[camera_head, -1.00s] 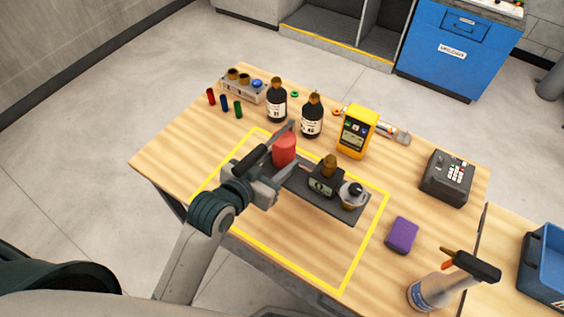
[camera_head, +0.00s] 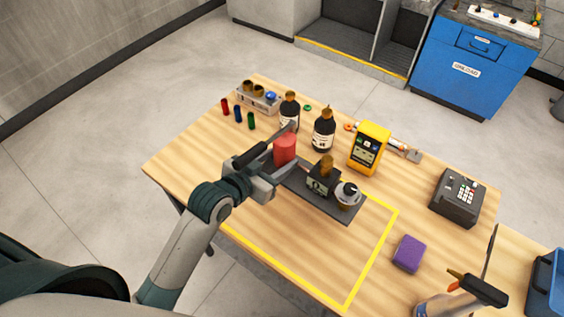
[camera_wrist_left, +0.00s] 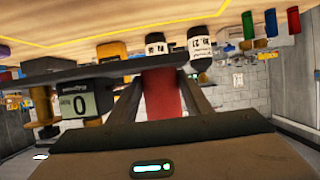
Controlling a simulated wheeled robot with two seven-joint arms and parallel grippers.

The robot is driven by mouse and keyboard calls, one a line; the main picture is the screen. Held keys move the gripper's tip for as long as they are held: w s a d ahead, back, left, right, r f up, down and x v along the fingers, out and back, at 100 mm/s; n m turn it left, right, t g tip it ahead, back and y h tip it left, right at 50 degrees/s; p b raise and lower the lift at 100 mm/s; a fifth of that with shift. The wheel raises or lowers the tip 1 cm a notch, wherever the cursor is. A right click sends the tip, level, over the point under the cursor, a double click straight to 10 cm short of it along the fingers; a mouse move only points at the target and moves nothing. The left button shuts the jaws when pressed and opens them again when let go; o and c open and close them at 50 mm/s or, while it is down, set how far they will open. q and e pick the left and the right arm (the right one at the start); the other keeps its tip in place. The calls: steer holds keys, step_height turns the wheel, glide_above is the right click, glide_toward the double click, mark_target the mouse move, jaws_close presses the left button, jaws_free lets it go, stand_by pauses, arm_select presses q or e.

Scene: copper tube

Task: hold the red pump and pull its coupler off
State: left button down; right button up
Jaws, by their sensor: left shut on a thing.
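The red pump (camera_head: 285,149) shows as a red cylinder at the left end of a dark flat bar (camera_head: 341,211). My left gripper (camera_head: 279,160) is shut around the red cylinder, which also shows between its fingers in the left wrist view (camera_wrist_left: 161,95). On the bar stand a dark block with a display and brass top (camera_head: 322,180) and a round metal and black fitting (camera_head: 347,194). The display reads 0 in the left wrist view (camera_wrist_left: 76,105). I cannot tell which part is the coupler.
Behind stand two dark bottles (camera_head: 323,132) and a yellow meter (camera_head: 368,148). A rack (camera_head: 258,99) and small coloured tubes are at the back left. The yellow-taped area's front is clear.

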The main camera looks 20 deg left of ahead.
arm_select(q)
steer(key=shift+w+a+r, duration=0.3)
steer(key=shift+w+a, duration=0.55)
steer(key=shift+f+b, duration=2.75)
steer(key=shift+f, duration=2.65)
stand_by(0.6)
steer(key=shift+f, duration=0.2)
stand_by(0.5)
steer(key=shift+s+f, duration=0.2)
steer(key=shift+f, duration=0.15)
